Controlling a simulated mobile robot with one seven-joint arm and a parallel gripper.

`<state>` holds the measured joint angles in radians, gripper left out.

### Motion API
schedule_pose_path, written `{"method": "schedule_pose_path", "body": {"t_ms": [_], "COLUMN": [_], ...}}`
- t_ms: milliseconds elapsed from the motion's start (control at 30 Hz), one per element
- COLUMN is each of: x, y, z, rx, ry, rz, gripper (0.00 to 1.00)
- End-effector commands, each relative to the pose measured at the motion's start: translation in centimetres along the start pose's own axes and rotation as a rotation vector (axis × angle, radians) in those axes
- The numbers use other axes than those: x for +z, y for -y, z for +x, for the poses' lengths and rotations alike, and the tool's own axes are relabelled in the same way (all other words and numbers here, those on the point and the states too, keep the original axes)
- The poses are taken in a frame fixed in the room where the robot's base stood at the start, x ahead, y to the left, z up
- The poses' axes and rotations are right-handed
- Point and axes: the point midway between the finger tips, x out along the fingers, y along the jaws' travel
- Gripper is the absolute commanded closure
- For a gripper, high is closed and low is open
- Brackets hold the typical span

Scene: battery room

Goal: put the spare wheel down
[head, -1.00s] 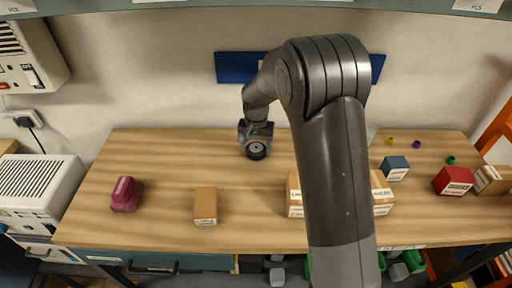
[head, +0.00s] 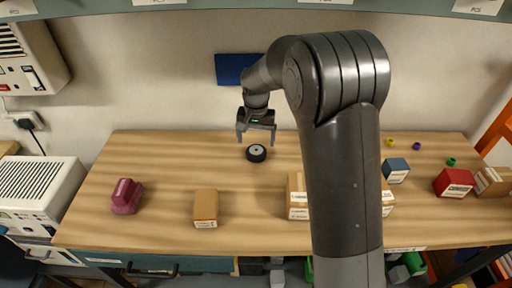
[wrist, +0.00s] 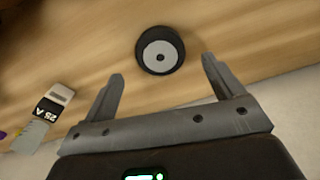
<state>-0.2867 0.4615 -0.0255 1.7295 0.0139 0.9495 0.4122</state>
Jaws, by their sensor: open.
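The spare wheel (head: 256,153) is a small black tyre with a light grey hub. It lies flat on the wooden bench top, toward the back and left of the middle. It also shows in the wrist view (wrist: 160,50), whole and clear of the fingers. My gripper (head: 256,138) is open and empty, above and just behind the wheel in the head view. In the wrist view the two fingertips (wrist: 163,66) stand apart, with the wheel beyond them and not touching them.
A maroon object (head: 126,196) and a tan box (head: 205,208) stand at the front left. Cardboard boxes (head: 297,196) are partly hidden by my arm. A blue box (head: 396,170) and a red box (head: 454,183) stand at the right. The bench around the wheel is clear.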

Motion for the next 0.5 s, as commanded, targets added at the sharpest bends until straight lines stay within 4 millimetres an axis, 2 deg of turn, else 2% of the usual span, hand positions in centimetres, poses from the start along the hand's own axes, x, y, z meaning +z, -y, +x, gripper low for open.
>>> {"method": "schedule_pose_path", "body": {"t_ms": [33, 200, 333, 500], "x": [0.0, 0.0, 0.0, 0.0], "y": [0.0, 0.0, 0.0, 0.0], "z": [-1.3, -4.4, -5.9, -6.6], "rx": [-0.002, -0.001, 0.0, 0.0], "ry": [-0.004, -0.002, -0.001, 0.001], "rz": [0.0, 0.0, 0.0, 0.0], "gripper": [0.14, 0.14, 0.14, 0.14]}}
